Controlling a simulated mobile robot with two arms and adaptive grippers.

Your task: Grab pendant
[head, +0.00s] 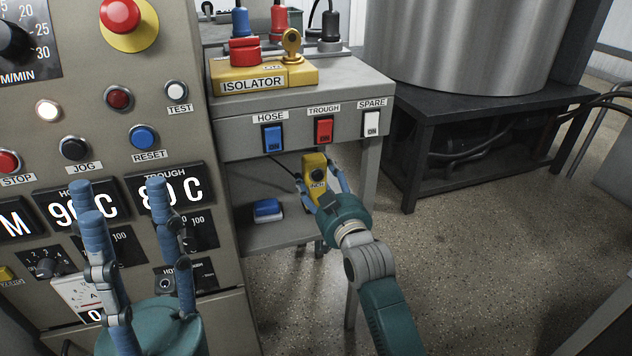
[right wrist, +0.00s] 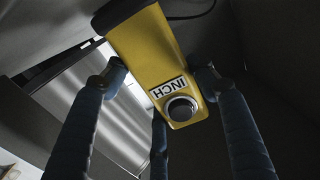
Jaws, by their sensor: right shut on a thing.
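The pendant (head: 315,172) is a yellow box labelled INCH with a dark round button, on a dark cable. My right gripper (head: 322,184) is shut on it, below the switch panel and in front of the open shelf. In the right wrist view the pendant (right wrist: 158,68) sits between the blue fingers, its label and button facing the camera. The cable shows at its upper end. My left gripper (head: 125,200) is open and empty in front of the control panel, fingers pointing up.
The shelf (head: 275,236) below the switches holds a blue and white object (head: 267,209). A yellow isolator box (head: 262,78) with a red knob and a key stands on the cabinet top. A large metal drum (head: 465,45) stands on a dark stand at right. Speckled floor is clear at right.

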